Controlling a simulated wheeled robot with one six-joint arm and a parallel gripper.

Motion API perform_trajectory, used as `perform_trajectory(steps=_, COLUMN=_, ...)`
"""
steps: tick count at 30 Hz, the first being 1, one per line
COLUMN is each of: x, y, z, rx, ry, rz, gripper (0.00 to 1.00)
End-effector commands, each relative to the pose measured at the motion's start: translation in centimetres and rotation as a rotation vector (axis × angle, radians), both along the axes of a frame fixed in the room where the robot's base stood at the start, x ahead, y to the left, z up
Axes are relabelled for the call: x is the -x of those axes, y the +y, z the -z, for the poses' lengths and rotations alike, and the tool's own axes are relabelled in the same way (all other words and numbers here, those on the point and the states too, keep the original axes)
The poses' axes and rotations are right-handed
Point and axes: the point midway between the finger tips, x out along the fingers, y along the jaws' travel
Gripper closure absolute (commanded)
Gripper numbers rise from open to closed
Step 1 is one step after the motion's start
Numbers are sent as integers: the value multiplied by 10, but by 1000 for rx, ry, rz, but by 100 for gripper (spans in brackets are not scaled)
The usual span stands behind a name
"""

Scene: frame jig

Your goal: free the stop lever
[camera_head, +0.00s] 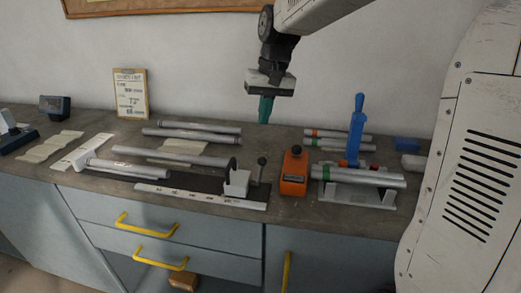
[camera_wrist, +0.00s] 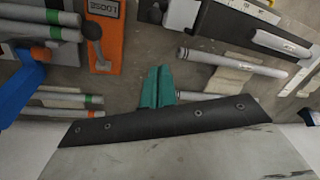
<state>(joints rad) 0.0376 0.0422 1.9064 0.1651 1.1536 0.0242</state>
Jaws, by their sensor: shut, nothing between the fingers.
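An orange unit (camera_head: 294,174) with a black knob stands right of the lever; its face reads "LOOSE" in the wrist view. Further right, a blue-handled clamp (camera_head: 356,135) stands by grey tubes. More tubes (camera_head: 192,134) lie behind the jig. A notice board (camera_head: 130,93) leans on the wall.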

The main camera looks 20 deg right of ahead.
Motion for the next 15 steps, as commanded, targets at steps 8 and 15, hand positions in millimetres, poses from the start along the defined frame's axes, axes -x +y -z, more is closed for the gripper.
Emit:
perform_trajectory(steps=8, x=-12, y=4, z=24, rx=-7, ry=7, rz=4, gripper=100)
perform_trajectory(steps=15, x=-14, y=12, z=73, rx=-6, ry=8, rz=3, gripper=100)
